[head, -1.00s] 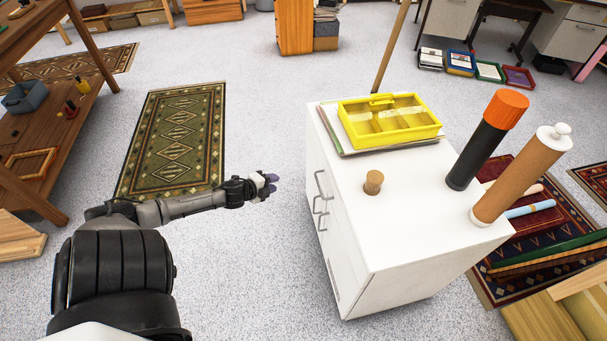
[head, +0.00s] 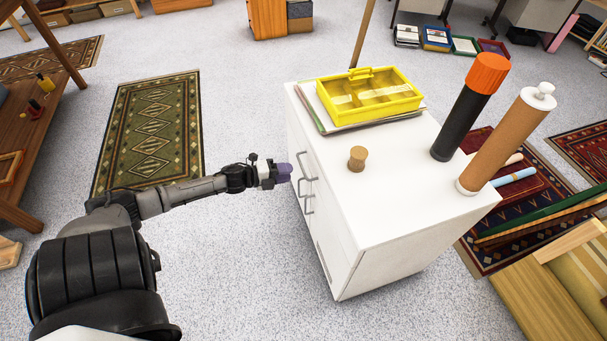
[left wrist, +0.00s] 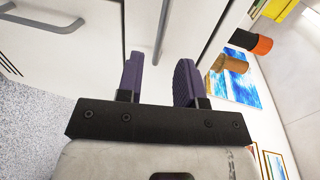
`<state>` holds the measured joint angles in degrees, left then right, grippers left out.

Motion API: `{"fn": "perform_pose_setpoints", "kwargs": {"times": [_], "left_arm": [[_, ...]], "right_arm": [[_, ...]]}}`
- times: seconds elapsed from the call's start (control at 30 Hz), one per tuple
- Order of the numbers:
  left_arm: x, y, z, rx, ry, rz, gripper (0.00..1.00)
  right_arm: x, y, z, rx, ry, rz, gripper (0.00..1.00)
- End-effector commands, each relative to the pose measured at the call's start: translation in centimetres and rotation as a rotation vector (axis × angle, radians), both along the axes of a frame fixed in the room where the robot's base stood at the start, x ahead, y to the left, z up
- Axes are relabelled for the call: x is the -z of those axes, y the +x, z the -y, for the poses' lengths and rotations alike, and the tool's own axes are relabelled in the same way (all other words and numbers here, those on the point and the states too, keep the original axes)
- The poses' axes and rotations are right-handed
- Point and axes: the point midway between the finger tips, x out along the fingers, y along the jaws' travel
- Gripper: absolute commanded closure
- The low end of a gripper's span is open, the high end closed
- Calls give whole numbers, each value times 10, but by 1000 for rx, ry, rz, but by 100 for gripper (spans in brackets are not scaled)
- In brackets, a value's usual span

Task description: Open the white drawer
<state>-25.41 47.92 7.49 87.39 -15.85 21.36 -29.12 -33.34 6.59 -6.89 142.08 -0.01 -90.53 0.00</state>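A white cabinet (head: 400,195) stands right of centre, its front facing left, with the white drawer front (head: 302,160) and bar handles on it. The front looks closed. My left gripper (head: 284,172) is at the cabinet front, close to the upper handle (head: 305,166). In the left wrist view, the two purple fingers of my left gripper (left wrist: 160,80) are apart with nothing between them. A grey bar handle (left wrist: 162,28) lies just ahead of the gap, and another handle (left wrist: 45,20) is at the upper left. Contact cannot be told. My right gripper is not in view.
On the cabinet top are a yellow divided box (head: 370,93), a cork stopper (head: 357,158), a black tube with an orange cap (head: 468,108) and a brown tube (head: 505,138). The floor left of the cabinet is clear up to a green rug (head: 150,130).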

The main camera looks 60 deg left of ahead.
Motion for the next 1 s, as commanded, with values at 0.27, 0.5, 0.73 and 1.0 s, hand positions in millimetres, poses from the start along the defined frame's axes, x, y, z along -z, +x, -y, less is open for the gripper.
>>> {"fn": "perform_pose_setpoints", "kwargs": {"times": [0.27, 0.5, 0.73, 1.0], "left_arm": [[11, 43, 9, -1, 1, 1, 66], [14, 59, 13, -1, -1, 0, 66], [13, 63, 13, -1, -1, -1, 66], [13, 62, 13, -1, -1, -1, 75]], "right_arm": [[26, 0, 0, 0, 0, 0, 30], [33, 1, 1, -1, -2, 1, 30], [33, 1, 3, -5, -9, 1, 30], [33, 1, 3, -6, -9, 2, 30]]}}
